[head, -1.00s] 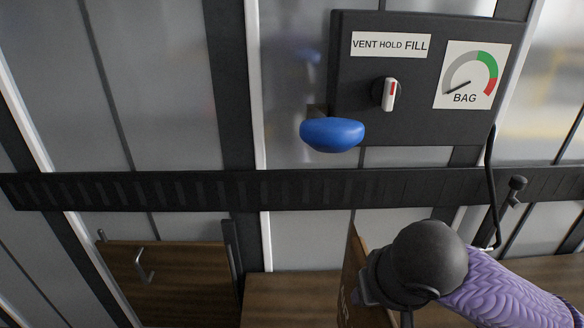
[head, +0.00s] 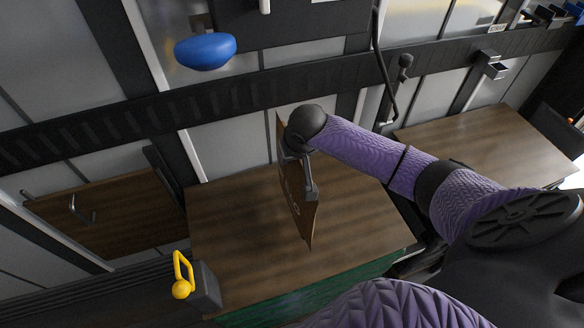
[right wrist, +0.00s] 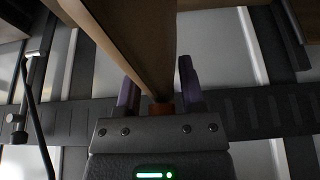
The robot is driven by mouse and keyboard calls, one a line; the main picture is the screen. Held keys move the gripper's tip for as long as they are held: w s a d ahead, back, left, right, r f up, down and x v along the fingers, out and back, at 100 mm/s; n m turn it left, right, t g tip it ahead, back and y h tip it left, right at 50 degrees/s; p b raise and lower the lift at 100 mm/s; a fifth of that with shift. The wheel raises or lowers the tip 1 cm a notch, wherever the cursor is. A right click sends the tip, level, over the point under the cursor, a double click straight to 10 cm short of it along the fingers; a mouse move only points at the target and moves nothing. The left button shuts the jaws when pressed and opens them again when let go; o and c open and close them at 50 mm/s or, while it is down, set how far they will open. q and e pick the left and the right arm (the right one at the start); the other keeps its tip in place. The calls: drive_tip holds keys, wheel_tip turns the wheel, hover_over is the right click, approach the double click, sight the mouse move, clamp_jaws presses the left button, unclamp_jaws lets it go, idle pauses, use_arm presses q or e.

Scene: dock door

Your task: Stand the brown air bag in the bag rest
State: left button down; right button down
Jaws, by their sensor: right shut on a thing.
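The brown air bag (head: 296,207) is a thin, flat brown panel with faint lettering, seen nearly edge-on in the head view. My right gripper (head: 311,190) is shut on it and holds it upright over a wooden top; I cannot tell whether its lower edge touches. In the right wrist view the bag (right wrist: 135,45) extends up from between the fingers of the right gripper (right wrist: 158,100). A brown wooden surface with metal hooks and a dark side post (head: 110,215) is at the left; it may be the bag rest. My left gripper is not in view.
The wooden top (head: 240,235) has a green side and clear room around the bag. A yellow handle (head: 181,275) on a dark block stands at its front left. A blue knob (head: 205,51) projects from the wall. Another wooden top (head: 490,150) is at the right.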

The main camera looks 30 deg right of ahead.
wheel_tip(320, 180, down, 3)
drive_tip(key=shift+r+b, duration=0.1)
drive_tip(key=shift+b, duration=0.2)
drive_tip(key=shift+c, duration=1)
unclamp_jaws()
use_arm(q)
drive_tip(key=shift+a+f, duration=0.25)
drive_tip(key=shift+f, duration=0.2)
